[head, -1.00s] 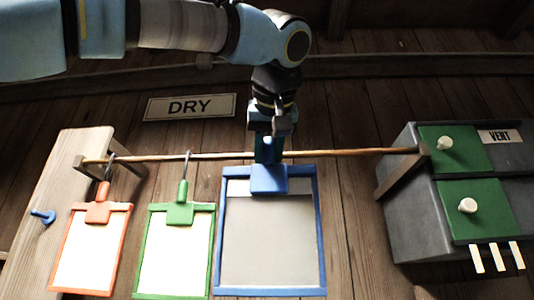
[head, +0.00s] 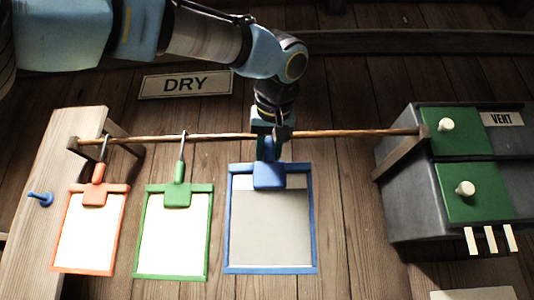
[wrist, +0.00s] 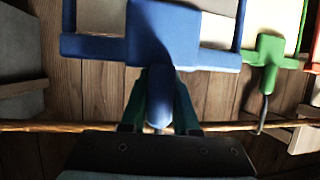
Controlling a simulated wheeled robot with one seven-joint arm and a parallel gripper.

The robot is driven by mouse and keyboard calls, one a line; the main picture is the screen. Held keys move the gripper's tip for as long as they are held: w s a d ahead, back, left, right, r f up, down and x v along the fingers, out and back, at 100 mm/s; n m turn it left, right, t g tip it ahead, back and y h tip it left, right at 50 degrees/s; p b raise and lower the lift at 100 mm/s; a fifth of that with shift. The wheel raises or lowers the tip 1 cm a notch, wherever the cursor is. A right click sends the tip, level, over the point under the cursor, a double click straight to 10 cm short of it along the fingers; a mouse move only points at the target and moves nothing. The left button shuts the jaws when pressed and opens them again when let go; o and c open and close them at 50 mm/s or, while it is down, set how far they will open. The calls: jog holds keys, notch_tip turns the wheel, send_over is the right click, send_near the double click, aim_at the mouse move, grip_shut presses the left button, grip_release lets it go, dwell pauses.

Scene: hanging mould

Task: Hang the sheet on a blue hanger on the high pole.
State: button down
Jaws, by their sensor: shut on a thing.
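A grey sheet in a blue frame (head: 271,225) hangs from a blue hanger (head: 269,176) in the head view. My gripper (head: 268,143) is shut on the upper stem of the blue hanger, right by the wooden pole (head: 340,133). In the wrist view the blue hanger (wrist: 160,50) runs down between my green fingers (wrist: 160,112), and the pole (wrist: 50,126) passes behind them. The hanger's hook is hidden, so I cannot tell whether it is over the pole.
An orange-framed sheet (head: 90,232) and a green-framed sheet (head: 173,235) hang on the pole to the left. A grey cabinet with green panels (head: 470,150) stands right. The pole's right part is free. A DRY sign (head: 185,83) is behind.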

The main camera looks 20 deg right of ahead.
jog(key=d+r+x, duration=0.1)
jog(key=x, duration=0.6)
jog(key=shift+w+b, duration=0.3)
dwell(0.4)
jog(key=shift+d, duration=0.15)
jog(key=c, duration=0.6)
grip_release()
jog(key=b+v, duration=0.2)
jog(key=v, duration=0.8)
jog(key=shift+s+r, duration=0.2)
jog(key=shift+s, duration=0.15)
